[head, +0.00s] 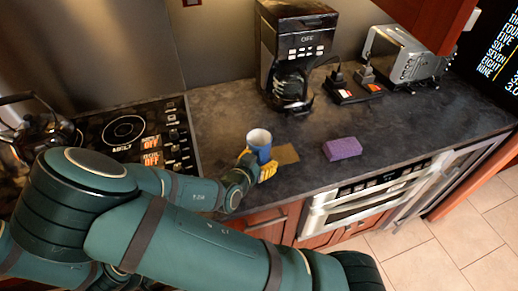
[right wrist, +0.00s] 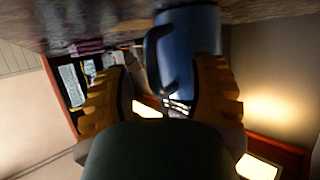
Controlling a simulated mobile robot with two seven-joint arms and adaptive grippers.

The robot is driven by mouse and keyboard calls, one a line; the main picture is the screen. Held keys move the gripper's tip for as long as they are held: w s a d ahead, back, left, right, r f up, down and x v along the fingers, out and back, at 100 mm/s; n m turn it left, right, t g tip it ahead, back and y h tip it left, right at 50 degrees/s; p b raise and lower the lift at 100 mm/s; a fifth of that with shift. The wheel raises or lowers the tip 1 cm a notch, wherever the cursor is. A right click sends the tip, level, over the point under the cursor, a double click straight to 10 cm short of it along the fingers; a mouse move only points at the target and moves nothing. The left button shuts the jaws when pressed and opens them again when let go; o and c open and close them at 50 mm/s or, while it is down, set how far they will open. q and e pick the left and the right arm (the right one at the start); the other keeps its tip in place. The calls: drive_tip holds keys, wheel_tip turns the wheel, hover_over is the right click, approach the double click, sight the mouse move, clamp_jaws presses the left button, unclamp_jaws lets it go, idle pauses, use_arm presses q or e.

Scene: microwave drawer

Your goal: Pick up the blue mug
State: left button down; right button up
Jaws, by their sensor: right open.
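The blue mug (head: 259,150) stands upright on the dark counter, left of the middle in the head view, with its pale inside showing. My right gripper (head: 257,171) is at the mug, its yellow fingers low beside it. In the right wrist view, the mug (right wrist: 190,40) shows at the top, its handle toward the left. The open fingers of my right gripper (right wrist: 162,75) stand apart; the mug is nearer the right-hand finger and partly hidden behind it. I cannot tell whether they touch. My left gripper is not in view.
A purple sponge (head: 342,148) and a flat brown piece (head: 286,154) lie right of the mug. A coffee maker (head: 298,45) stands behind, a toaster (head: 405,55) at the back right. A stove (head: 125,130) is on the left. The counter's front edge is close to the mug.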

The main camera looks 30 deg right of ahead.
clamp_jaws()
drive_tip(key=shift+r, duration=0.15)
wheel_tip(320, 180, up, 10)
drive_tip(key=p, duration=0.3)
drive_tip(key=shift+p, duration=0.3)
